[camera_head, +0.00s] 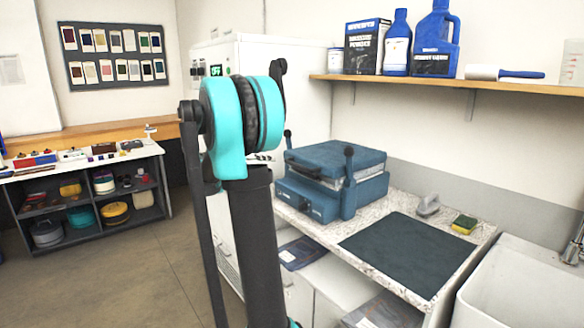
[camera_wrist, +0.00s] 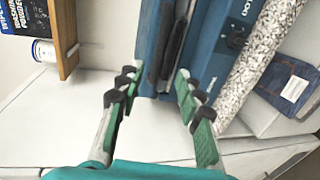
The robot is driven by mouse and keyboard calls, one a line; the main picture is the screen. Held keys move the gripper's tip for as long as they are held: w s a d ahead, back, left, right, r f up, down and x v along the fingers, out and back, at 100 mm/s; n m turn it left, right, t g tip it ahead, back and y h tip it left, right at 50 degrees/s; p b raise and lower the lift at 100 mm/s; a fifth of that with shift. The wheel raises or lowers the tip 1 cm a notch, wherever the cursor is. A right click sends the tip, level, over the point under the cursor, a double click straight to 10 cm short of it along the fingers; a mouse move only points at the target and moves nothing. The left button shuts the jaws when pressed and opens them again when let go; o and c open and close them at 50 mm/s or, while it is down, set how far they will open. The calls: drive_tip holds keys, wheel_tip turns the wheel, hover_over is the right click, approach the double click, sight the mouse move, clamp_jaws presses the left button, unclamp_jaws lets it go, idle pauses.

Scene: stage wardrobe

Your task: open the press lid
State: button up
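The blue press (camera_head: 318,200) stands on the speckled counter, right of my arm in the head view. Its lid (camera_head: 340,157) lies flat over the base, with a pale band between them, and looks down. A dark handle (camera_head: 303,168) is on its front side. In the wrist view, the press (camera_wrist: 215,45) fills the top middle, turned on its side, with a dark bar (camera_wrist: 174,42) along it. My gripper (camera_wrist: 156,80) is open and empty, its green-padded fingers apart and pointing at the press. I cannot tell the gap to it. The head view does not clearly show my gripper.
The counter (camera_head: 455,245) holds a dark mat (camera_head: 405,252), a grey iron-like thing (camera_head: 428,206) and a sponge (camera_head: 464,224). A shelf (camera_head: 450,87) with blue bottles hangs above. A white cabinet (camera_head: 310,90) stands behind, a sink (camera_head: 520,290) at right. The floor at left is clear.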

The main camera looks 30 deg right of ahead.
sight(297, 166)
drive_tip(key=x, duration=1.5)
clamp_jaws()
